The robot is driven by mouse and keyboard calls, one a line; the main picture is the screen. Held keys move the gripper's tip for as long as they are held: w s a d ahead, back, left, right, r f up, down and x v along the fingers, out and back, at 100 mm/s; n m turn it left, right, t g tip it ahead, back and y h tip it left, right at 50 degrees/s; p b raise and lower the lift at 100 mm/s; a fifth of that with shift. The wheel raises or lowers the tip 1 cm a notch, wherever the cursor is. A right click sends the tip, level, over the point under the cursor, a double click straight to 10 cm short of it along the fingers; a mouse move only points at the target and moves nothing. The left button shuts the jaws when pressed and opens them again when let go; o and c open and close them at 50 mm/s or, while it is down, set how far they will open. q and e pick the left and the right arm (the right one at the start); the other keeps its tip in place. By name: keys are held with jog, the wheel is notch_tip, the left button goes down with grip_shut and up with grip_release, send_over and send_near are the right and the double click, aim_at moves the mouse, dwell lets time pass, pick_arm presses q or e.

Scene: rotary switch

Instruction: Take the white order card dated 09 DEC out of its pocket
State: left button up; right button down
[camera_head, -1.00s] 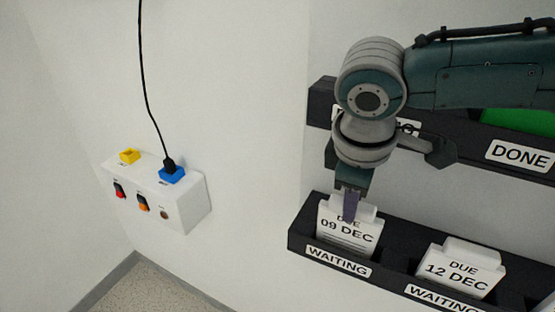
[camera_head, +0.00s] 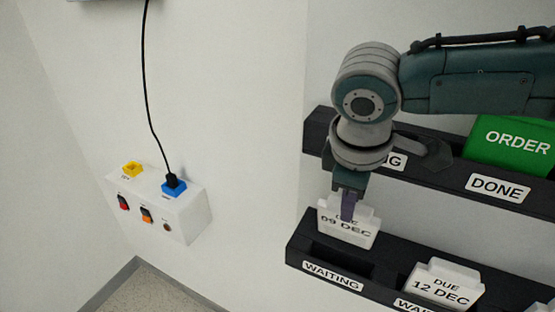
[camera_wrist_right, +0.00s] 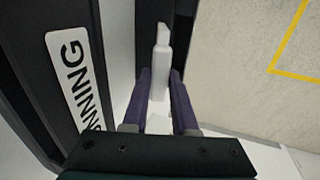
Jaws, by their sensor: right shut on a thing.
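The white order card reading 09 DEC (camera_head: 347,234) is in the head view, raised above the left WAITING pocket (camera_head: 333,275), which shows a dark, empty opening. My right gripper (camera_head: 348,208) is shut on the card's top tab from above. In the right wrist view the card (camera_wrist_right: 160,65) shows edge-on between the purple fingers of my right gripper (camera_wrist_right: 160,97). The card's lower edge appears close to the pocket rack's back edge. My left gripper is not in view.
A second white card reading 12 DEC (camera_head: 437,287) sits in the pocket to the right. An upper black rack with a DONE label (camera_head: 497,187) holds a green ORDER card (camera_head: 512,146). A white switch box (camera_head: 160,209) with a plugged-in cable is on the wall at left.

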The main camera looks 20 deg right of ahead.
jog(key=shift+r, duration=0.1)
jog(key=s+a+p, duration=0.4)
jog(key=a+p, duration=0.1)
jog(key=shift+s+a, duration=0.2)
jog(key=shift+s, duration=0.1)
dwell(0.6)
